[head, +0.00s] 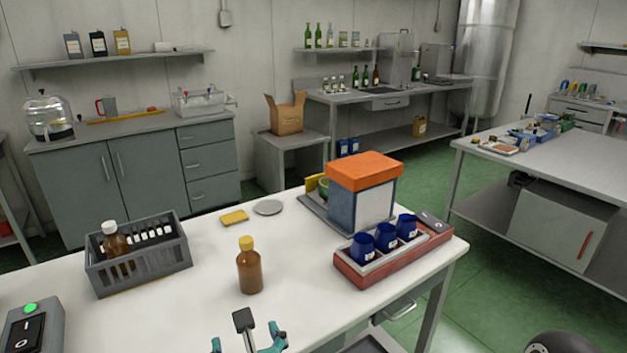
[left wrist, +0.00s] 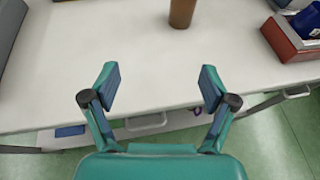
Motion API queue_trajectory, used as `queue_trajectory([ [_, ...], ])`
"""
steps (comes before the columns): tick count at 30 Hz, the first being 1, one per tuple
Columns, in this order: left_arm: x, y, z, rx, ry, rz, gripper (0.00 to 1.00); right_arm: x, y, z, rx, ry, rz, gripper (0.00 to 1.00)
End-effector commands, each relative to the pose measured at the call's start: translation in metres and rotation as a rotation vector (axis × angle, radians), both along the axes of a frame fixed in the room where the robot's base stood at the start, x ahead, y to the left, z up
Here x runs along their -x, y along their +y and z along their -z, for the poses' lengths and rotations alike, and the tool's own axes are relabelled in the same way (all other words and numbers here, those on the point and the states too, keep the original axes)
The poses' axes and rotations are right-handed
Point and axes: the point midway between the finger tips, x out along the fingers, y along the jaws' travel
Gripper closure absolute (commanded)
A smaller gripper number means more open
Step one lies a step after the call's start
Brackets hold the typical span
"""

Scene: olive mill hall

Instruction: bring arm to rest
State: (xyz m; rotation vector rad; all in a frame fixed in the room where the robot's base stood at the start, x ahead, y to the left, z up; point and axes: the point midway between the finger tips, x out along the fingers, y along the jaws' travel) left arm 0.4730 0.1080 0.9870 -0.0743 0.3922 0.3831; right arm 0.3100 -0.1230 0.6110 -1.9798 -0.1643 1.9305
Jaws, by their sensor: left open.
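My left gripper (head: 248,342) shows at the bottom middle of the head view, near the table's front edge. In the left wrist view (left wrist: 160,88) its two fingers are spread wide with nothing between them. The white table (head: 205,295) lies beyond the fingers. A brown bottle with a yellow cap (head: 250,270) stands upright on it, ahead of and apart from the gripper. The bottle's lower part shows at the top of the left wrist view (left wrist: 182,12). My right gripper is in neither view.
A grey crate (head: 140,275) holding a brown bottle stands left. A red tray (head: 385,272) with blue cups and an orange-lidded box (head: 365,172) stand right. A switch box with a green light (head: 32,325) is at front left. The table's front middle is mostly clear.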

Motion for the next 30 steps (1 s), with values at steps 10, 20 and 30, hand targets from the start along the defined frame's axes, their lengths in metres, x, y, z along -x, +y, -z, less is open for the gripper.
queue_trajectory([
  [10,0.014,0.019,0.057,0.118,0.173,-0.112,0.15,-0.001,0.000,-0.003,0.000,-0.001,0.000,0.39],
  [20,0.069,0.037,0.159,0.414,0.485,-0.415,0.15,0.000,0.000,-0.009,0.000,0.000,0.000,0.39],
  [30,0.184,-0.010,0.283,1.293,0.718,-1.633,0.15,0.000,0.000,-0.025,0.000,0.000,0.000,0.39],
])
